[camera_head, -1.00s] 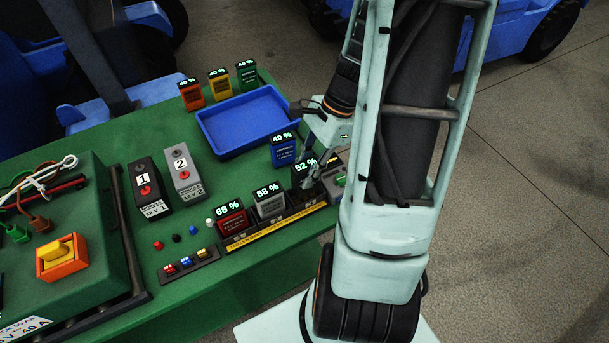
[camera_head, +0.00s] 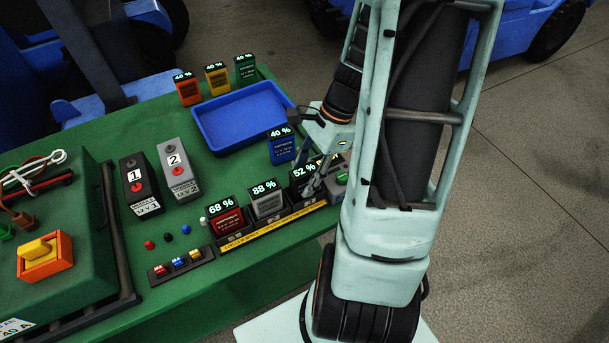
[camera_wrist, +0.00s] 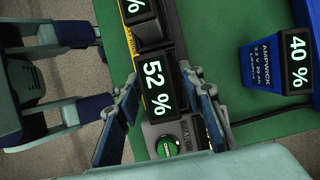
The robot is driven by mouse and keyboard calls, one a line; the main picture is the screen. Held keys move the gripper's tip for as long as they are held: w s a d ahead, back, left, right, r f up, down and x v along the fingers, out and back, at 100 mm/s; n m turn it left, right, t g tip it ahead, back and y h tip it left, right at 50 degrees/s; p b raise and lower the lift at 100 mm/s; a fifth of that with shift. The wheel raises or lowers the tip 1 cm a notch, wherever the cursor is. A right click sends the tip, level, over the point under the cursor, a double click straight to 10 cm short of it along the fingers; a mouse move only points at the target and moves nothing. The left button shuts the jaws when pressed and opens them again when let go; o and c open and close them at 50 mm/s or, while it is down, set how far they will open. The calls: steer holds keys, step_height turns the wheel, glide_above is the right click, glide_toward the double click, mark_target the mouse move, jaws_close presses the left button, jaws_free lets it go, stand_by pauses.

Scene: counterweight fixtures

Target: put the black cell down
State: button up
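The black cell (camera_head: 303,180), showing 52 %, stands upright at the right end of the row in the black rack with the yellow strip (camera_head: 273,228). Its top is about level with the row. It also shows in the wrist view (camera_wrist: 158,88), between the fingers. The cell's base is hidden in the head view.
A red 68 % cell (camera_head: 224,216) and a grey 88 % cell (camera_head: 266,203) stand in the rack. A blue 40 % cell (camera_head: 282,149) stands just behind, near my gripper. A blue tray (camera_head: 243,117) lies farther back.

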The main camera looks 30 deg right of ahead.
steer(key=p+v, duration=0.1)
steer(key=v, duration=1.1)
steer(key=shift+r, duration=0.15)
